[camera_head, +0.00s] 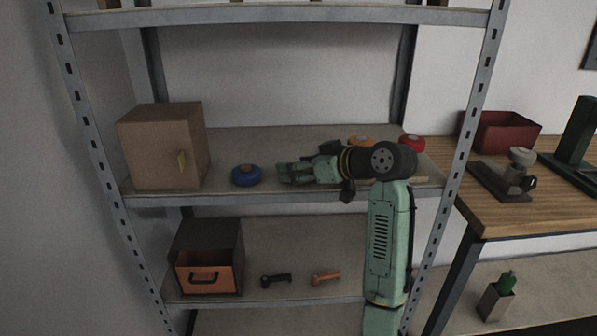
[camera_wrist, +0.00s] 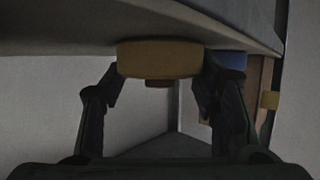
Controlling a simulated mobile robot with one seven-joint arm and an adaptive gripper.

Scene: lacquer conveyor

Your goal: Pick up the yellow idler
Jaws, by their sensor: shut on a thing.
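The yellow idler (camera_wrist: 160,60), a rounded yellow disc, sits between the two fingers of my gripper (camera_wrist: 162,78) in the wrist view. My gripper is shut on it, with one finger at each side. In the head view my gripper (camera_head: 286,173) reaches leftward low over the middle shelf, and the yellow idler cannot be made out there. In the wrist view the shelf surface appears along the top, close to the idler; I cannot tell whether they touch.
A blue idler (camera_head: 246,175) lies just left of my gripper, beside a brown cabinet (camera_head: 160,150). An orange idler (camera_head: 361,141) and a red one (camera_head: 411,142) are behind my arm. Metal shelf posts (camera_head: 465,110) and the upper shelf (camera_head: 280,16) bound the space.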

